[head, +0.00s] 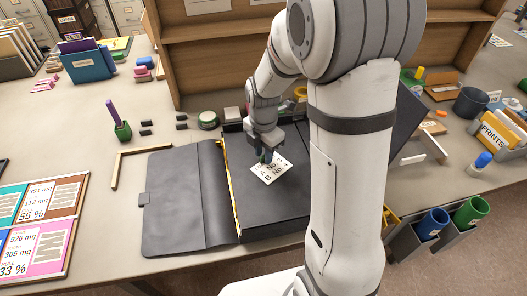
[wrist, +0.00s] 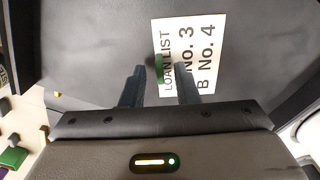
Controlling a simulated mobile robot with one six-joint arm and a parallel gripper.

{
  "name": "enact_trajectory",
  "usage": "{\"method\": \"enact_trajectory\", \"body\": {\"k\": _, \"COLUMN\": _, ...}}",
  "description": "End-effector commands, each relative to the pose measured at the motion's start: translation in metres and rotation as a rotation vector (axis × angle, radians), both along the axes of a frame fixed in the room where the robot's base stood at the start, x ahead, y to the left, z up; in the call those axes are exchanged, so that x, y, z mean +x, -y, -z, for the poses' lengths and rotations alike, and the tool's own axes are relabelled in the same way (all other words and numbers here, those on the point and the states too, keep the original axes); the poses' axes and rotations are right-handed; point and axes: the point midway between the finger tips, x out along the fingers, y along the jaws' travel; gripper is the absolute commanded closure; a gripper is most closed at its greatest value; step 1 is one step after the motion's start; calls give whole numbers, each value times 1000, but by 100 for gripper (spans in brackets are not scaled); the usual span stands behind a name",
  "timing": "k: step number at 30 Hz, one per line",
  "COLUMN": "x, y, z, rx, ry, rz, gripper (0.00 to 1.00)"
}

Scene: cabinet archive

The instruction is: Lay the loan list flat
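The loan list (head: 272,170) is a small white card with black print. It appears to lie on the dark floor of an open black case (head: 275,208), turned at an angle. In the wrist view the loan list (wrist: 190,50) reads "LOAN LIST", "No. 3" and "B No. 4". A small green piece (wrist: 159,69) shows at its left edge, between my fingers. My gripper (head: 264,157) is low over the card's upper edge. In the wrist view my gripper's fingers (wrist: 160,72) stand apart, one overlapping the card. I cannot tell whether they touch it.
A black flap (head: 185,200) lies open left of the case, with a yellow strip (head: 233,195) along the join. A green pot with a purple stick (head: 122,130) stands behind it. A wooden shelf (head: 200,70) rises at the back. Blue and green cups (head: 433,222) sit at right.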

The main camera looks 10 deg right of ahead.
Motion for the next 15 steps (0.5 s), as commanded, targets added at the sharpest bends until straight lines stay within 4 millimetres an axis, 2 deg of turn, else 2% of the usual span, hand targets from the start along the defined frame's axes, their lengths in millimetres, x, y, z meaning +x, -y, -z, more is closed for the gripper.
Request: {"method": "enact_trajectory", "body": {"k": 15, "x": 0, "y": 0, "z": -38, "rx": 0, "ry": 0, "rz": 0, "gripper": 72}}
